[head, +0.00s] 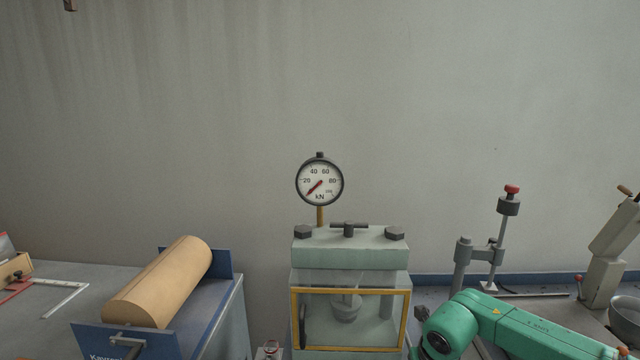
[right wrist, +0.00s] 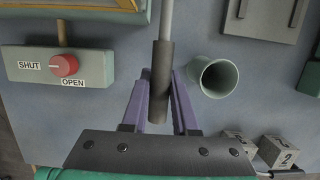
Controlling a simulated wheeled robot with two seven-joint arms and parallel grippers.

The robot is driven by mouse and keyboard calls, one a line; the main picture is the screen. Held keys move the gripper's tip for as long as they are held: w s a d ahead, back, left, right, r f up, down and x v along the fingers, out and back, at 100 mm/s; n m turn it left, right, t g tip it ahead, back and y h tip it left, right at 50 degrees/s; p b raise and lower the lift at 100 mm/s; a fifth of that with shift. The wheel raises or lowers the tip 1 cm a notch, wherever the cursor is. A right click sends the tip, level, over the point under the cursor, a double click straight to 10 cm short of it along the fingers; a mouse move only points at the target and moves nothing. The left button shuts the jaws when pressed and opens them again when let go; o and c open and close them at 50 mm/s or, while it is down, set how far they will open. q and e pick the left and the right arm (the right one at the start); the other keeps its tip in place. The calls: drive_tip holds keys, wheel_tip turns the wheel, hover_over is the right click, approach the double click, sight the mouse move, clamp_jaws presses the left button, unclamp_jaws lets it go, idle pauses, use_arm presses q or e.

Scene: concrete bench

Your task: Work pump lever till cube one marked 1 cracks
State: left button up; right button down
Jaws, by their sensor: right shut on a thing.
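The press (head: 350,255) stands in the middle of the head view, with a yellow-framed guard (head: 408,320) in front. Its gauge (head: 320,182), marked kN, has the red needle at the low end, lower left. Cube one cannot be made out behind the guard. The pump lever (right wrist: 165,25) is a grey rod with a dark grip (right wrist: 160,65) in the right wrist view. My right gripper (right wrist: 160,82) has its purple fingers shut on that grip. My left gripper is in neither view.
A red valve knob (right wrist: 65,65) sits between SHUT and OPEN labels. A pale green tube (right wrist: 215,77) stands right of the lever. A cube marked 2 (right wrist: 287,157) and another cube (right wrist: 238,145) lie lower right. A tan roll (head: 160,282) is left of the press.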

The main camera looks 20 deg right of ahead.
drive_tip(key=r, duration=0.3)
drive_tip(key=w+r, duration=0.1)
drive_tip(key=r, duration=0.2)
drive_tip(key=w+d+r, duration=0.1)
drive_tip(key=r, duration=0.2)
drive_tip(key=shift+w+r, duration=0.1)
drive_tip(key=shift+w, duration=0.15)
drive_tip(key=shift+s+a+f, duration=0.1)
drive_tip(key=shift+s+f, duration=0.15)
drive_tip(key=shift+f, duration=0.25)
drive_tip(key=f, duration=0.2)
drive_tip(key=s+f, duration=0.1)
drive_tip(key=f, duration=0.1)
drive_tip(key=s+f, duration=0.1)
drive_tip(key=f, duration=0.1)
drive_tip(key=shift+a+f, duration=0.25)
drive_tip(key=shift+a, duration=0.1)
drive_tip(key=shift+s+x, duration=0.25)
drive_tip(key=shift+x, duration=0.9)
drive_tip(key=shift+a, duration=0.15)
